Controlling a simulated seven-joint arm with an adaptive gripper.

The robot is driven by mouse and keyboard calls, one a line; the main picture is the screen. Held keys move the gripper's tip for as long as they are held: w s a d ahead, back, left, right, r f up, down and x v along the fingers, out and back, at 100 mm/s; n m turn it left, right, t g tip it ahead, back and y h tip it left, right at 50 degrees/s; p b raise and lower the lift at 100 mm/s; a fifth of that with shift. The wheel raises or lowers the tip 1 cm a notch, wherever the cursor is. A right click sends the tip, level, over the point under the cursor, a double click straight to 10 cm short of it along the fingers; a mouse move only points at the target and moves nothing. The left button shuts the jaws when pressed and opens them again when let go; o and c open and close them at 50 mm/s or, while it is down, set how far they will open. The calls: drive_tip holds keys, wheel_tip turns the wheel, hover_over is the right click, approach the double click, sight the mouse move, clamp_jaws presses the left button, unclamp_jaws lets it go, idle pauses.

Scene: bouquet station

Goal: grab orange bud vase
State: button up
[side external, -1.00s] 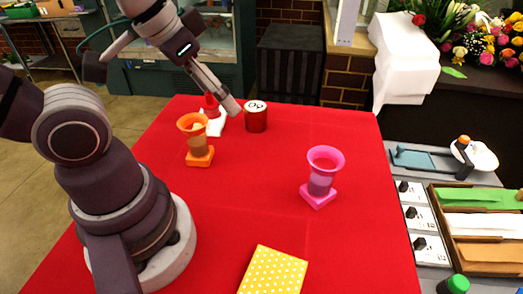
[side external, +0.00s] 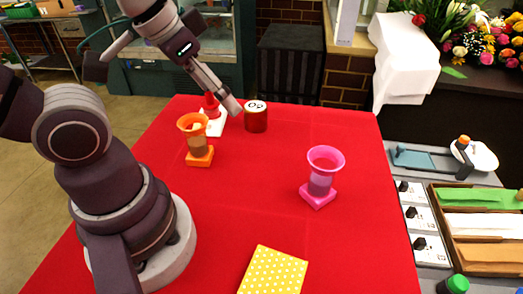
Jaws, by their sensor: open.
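The orange bud vase (side external: 197,145) stands upright on the red table, left of the middle, with a flared rim, a darker lower body and a square orange foot. Something pale shows inside its mouth. My gripper (side external: 226,108) is above and behind the vase, to its right in the picture, pointing down and to the right. It is apart from the vase and holds nothing that I can see. Its fingers are seen nearly edge-on.
A dark red can (side external: 255,117) stands close to the right of my gripper. A white item with a red part (side external: 212,124) sits behind the vase. A pink vase (side external: 322,177) stands at the right, a yellow dotted napkin (side external: 273,271) lies in front. The table's middle is clear.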

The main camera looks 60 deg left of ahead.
drive_tip(key=n+g, duration=0.5)
drive_tip(key=g, duration=0.1)
hover_over(196, 135)
drive_tip(key=a, duration=0.1)
wheel_tip(196, 135, down, 6)
drive_tip(key=f, duration=0.7)
drive_tip(key=a+f, duration=0.1)
drive_tip(key=f, duration=0.2)
drive_tip(key=shift+w+f, duration=0.2)
drive_tip(key=shift+w, duration=0.05)
drive_tip(key=c, duration=1.3)
